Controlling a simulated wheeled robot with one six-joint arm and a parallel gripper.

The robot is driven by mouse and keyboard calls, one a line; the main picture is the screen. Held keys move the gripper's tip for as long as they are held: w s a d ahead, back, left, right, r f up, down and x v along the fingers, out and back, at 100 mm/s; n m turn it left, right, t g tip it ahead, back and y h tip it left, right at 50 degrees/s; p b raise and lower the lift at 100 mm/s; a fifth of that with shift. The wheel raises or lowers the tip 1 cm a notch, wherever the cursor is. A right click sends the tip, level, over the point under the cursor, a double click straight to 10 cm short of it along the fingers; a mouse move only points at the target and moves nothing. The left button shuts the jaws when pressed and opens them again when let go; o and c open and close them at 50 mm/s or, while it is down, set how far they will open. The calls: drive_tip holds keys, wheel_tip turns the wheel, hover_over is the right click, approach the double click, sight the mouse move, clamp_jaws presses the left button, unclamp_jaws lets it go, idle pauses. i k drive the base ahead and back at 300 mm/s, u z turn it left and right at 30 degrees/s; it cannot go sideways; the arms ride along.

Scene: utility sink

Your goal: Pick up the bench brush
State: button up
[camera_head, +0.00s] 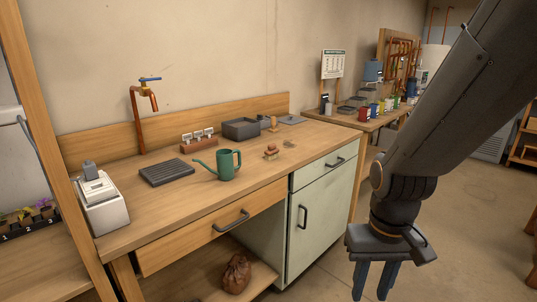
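A small reddish-brown object with a paler lower part (271,152), which looks like the bench brush, lies on the wooden counter (190,206) right of a green watering can. It is small in the head view, so its bristles and handle are hard to make out. My gripper (374,284) hangs at the lower right, in front of and to the right of the counter, well apart from the brush. Its two blue fingers point down with a gap between them. It is open and holds nothing.
The green watering can (228,164) stands just left of the brush. A green cabinet (318,220) is below. Open floor lies at the right.

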sight(273, 152)
drive_tip(key=u, duration=0.3)
drive_tip(key=i, duration=1.1)
drive_tip(key=u, duration=0.1)
